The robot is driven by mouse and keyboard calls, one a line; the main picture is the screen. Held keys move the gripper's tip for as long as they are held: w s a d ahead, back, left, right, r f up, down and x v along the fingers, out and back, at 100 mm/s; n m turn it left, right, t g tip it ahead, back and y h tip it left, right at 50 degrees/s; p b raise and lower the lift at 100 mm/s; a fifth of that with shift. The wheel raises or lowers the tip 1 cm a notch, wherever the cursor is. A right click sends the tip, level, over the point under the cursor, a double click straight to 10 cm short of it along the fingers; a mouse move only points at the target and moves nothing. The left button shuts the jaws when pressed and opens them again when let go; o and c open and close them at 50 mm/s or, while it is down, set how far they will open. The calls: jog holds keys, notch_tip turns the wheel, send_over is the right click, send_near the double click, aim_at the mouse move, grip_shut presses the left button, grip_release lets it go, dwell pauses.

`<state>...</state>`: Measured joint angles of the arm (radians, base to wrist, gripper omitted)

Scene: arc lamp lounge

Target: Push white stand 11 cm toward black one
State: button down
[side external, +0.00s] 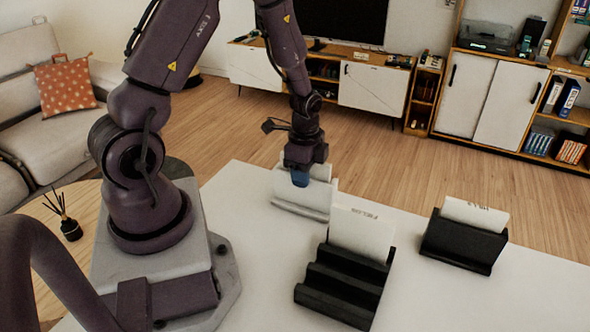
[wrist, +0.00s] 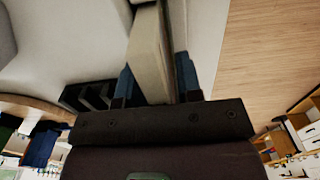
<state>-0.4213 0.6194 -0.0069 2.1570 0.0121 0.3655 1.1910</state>
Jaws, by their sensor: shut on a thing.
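The white stand (side external: 301,208) is on the white table, at its far side in the side view. My gripper (side external: 300,179) points down at it, with its blue fingertips on the stand's upper part. In the wrist view the white stand (wrist: 149,55) runs between the two blue fingers of my gripper (wrist: 156,85), which is shut on it. A black stepped stand (side external: 340,288) holding a white card (side external: 361,233) is nearer the camera to the right. A second black stand (side external: 463,243) with a white card (side external: 475,214) is farther right. Part of the white stand is hidden behind my gripper.
A round wooden side table (side external: 38,215) with a reed diffuser (side external: 70,228) stands at the left. Cabinets and shelves are well behind.

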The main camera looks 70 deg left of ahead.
jog(key=w+d, duration=0.6)
dwell(0.3)
jog(key=c, duration=0.7)
grip_release()
notch_tip(320, 180, up, 13)
